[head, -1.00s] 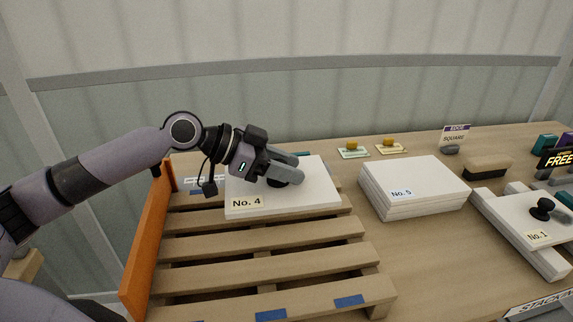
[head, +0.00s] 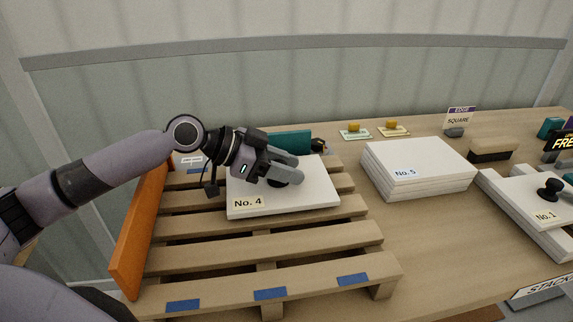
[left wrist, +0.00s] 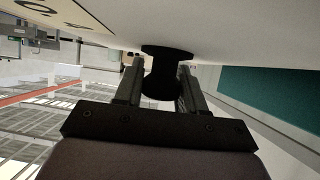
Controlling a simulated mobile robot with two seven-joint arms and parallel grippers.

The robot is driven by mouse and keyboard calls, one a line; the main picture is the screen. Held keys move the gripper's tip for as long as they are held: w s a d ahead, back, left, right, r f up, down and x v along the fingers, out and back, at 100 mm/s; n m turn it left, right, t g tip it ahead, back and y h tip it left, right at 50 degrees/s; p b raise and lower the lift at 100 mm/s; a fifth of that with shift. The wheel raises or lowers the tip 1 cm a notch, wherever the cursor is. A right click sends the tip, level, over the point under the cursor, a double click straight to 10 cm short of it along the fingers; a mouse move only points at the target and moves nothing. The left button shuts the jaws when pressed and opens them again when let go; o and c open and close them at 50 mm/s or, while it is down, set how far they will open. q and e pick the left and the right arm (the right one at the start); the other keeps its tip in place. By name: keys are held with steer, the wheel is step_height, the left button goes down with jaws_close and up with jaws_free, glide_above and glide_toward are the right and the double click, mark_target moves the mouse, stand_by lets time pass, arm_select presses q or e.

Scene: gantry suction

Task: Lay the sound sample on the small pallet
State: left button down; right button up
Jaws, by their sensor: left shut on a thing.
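A white board marked No. 4 (head: 310,200) is over the back part of the slatted wooden pallet (head: 320,240). It looks flat; I cannot tell whether it rests on the slats or hovers just above them. My left gripper (head: 286,172) is shut on the board's black knob, which the fingers partly hide. In the left wrist view the black knob (left wrist: 166,78) sits between the two fingers, with the board's pale face (left wrist: 235,30) beyond. Another white board marked No. 1 (head: 520,195), with a black knob, lies at the right. My right gripper is not in view.
An orange stop (head: 140,235) lines the pallet's left side. A teal block (head: 290,140) stands just behind the No. 4 board. A white stack marked No. 5 (head: 418,165) is right of the pallet. A brush (head: 490,152) lies farther right.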

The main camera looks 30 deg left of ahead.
arm_select(q)
steer(key=shift+f+b, duration=0.35)
steer(key=shift+f, duration=0.25)
stand_by(0.4)
steer(key=c, duration=0.6)
jaws_free()
steer(key=b+v, duration=0.1)
steer(key=v, duration=0.5)
steer(key=shift+s+a+r, duration=0.25)
steer(key=shift+s+a, duration=0.05)
steer(key=shift+r, duration=0.1)
